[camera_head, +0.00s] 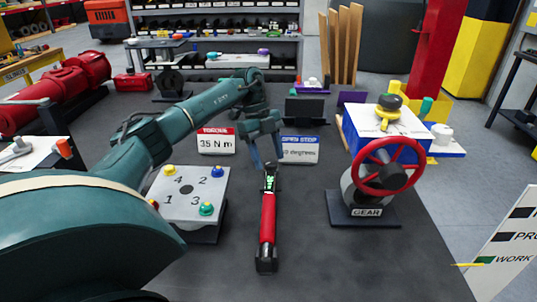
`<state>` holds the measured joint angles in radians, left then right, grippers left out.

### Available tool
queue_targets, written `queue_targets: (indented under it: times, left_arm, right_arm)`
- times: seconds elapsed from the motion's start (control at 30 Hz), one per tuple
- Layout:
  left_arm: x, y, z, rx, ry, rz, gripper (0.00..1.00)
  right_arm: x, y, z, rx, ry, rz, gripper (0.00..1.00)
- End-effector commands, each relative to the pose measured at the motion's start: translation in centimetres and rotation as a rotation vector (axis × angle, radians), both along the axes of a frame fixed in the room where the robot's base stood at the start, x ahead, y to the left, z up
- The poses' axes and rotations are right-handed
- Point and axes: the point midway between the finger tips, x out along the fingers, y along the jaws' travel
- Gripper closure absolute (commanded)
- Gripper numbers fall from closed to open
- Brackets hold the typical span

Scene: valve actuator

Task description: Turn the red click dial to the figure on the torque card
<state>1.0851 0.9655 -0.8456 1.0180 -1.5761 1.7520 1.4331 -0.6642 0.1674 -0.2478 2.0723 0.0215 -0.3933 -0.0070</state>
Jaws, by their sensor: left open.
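The torque card (216,142) stands upright left of centre on the dark bench, with a red header and "35 N m". A red-bodied tool (268,218) lies lengthwise below it, with a dark near end and a green patch on its far end. I cannot make out a separate red click dial or its figures. My left gripper (268,163) points down over the tool's far end, its fingers apart; I cannot tell whether they touch it. My right gripper is not in view.
A card (300,150) with a blue header stands right of the gripper. A numbered plate (189,193) with coloured knobs is left of the tool. A red handwheel (388,166) on a gear stand is at right. Bare bench lies between tool and stand.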

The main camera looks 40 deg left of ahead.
Motion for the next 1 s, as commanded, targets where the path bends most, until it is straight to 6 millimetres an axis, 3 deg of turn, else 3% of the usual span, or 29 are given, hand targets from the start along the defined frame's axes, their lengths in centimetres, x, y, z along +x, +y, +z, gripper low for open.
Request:
queue_targets:
  times: [0.33,0.9,1.0]
  left_arm:
    - [-0.01,-0.23,-0.42,-0.001,0.000,-0.001,0.44]
    - [-0.02,-0.22,-0.40,-0.001,0.000,-0.001,0.88]
    - [-0.02,-0.21,-0.38,-0.001,0.000,-0.003,0.89]
  right_arm:
    - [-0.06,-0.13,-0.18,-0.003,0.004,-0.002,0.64]
    - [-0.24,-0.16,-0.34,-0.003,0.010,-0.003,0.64]
    - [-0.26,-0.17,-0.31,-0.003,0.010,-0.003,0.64]
